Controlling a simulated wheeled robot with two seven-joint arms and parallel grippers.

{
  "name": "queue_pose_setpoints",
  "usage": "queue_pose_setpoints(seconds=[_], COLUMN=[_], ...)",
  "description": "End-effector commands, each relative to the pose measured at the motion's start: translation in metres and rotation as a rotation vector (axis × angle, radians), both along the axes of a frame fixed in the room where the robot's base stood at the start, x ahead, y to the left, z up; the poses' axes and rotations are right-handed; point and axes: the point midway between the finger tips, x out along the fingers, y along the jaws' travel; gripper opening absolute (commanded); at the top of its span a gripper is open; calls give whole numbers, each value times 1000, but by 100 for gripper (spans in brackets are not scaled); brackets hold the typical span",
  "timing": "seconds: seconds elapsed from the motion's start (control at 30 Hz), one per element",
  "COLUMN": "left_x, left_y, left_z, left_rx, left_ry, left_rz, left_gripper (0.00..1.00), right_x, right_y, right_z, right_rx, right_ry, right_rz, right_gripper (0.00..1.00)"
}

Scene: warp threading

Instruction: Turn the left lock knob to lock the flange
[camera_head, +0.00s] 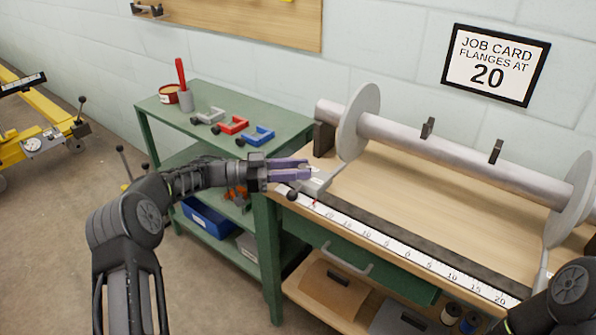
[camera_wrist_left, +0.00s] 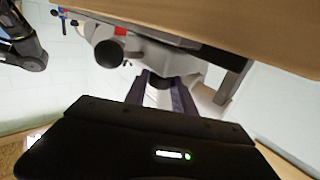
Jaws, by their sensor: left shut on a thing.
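The left flange (camera_head: 358,122) is a grey disc on the long roller (camera_head: 440,148), with a light grey carriage (camera_head: 320,184) at its foot by the ruler. My left gripper (camera_head: 305,168) reaches in from the left at this carriage. In the left wrist view its purple fingers (camera_wrist_left: 163,92) are shut on a small dark piece, the left lock knob (camera_wrist_left: 158,79), mostly hidden by the fingers. A black ball (camera_wrist_left: 109,52) beside it stands clear of the fingers; it also shows in the head view (camera_head: 292,194). My right gripper is out of view.
A ruler (camera_head: 400,247) runs along the bench's front edge. The right flange (camera_head: 573,195) stands at the far right. A green cart (camera_head: 290,122) at left holds grey, red and blue clamps. A job card (camera_head: 495,65) on the wall reads flanges at 20.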

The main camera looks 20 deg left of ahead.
Motion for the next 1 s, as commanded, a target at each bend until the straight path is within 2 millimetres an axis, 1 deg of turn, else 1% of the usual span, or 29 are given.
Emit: queue_pose_setpoints(seconds=[0.2, 0.53, 0.57, 0.8, 0.83, 1.0], left_x=[1, 1, 1, 1, 1, 1], left_y=[0, -1, -1, -1, -1, 0], left_z=[1, 2, 2, 2, 2, 1], left_rx=[-2, -4, -4, -2, -2, -2], left_ry=[-2, -3, -3, -2, -2, -2], left_rz=[-36, -39, -39, -38, -38, -37], left_gripper=[0, 0, 32, 52, 53, 53], right_x=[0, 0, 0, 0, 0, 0], right_y=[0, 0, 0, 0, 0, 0], right_z=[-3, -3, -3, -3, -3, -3], right_rx=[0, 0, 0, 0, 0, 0], right_ry=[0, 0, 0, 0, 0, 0], right_rz=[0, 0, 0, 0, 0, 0], right_gripper=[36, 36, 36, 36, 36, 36])
